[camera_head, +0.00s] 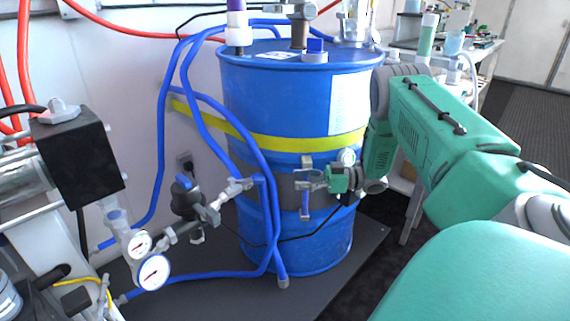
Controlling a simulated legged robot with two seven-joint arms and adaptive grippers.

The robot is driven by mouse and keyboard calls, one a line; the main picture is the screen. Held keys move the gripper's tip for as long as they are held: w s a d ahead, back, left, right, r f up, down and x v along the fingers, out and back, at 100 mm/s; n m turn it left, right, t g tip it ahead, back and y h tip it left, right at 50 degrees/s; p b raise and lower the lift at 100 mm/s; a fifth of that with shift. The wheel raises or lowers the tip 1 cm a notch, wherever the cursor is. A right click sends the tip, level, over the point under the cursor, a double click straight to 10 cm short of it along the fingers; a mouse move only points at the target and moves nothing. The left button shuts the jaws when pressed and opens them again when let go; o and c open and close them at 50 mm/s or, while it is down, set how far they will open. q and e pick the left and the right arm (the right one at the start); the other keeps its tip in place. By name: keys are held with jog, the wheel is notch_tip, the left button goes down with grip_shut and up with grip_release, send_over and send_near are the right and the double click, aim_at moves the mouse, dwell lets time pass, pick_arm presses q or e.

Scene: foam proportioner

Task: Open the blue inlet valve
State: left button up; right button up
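A silver valve fitting (237,187) joins the blue hose beside the drum. I cannot tell for certain which one is the blue inlet valve. My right gripper (308,180) is in front of the drum's middle, right of these fittings and apart from them. Its grey fingers look spread, with nothing visible between them. My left gripper is not in view.
A large blue drum (285,110) with a yellow band (290,144) stands on a dark mat (350,255). Blue hoses (262,215) loop down its left side. Pressure gauges (154,272) and a black box (78,165) are at the left. A bench (470,50) stands behind right.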

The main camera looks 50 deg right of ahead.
jog(key=shift+s+d, duration=0.25)
jog(key=shift+a, duration=0.15)
grip_shut()
jog(key=n+t+h, duration=0.4)
jog(key=t+h, duration=0.1)
send_near(255, 182)
jog(key=s+r, duration=0.1)
jog(key=s, duration=0.1)
jog(key=s+a+n+h, duration=0.4)
jog(key=a+n+h, duration=0.1)
jog(key=a+h, duration=0.2)
jog(key=shift+w+d+r+b, duration=0.1)
jog(key=shift+w+d+b, duration=0.55)
jog(key=shift+w, duration=1.4)
jog(key=shift+w+d+b, duration=0.5)
jog(key=shift+w+b, duration=0.15)
jog(key=shift+w, duration=1.4)
jog(key=shift+w+d+r+b, duration=0.1)
jog(key=shift+w+d+b, duration=0.55)
jog(key=shift+w, duration=1.35)
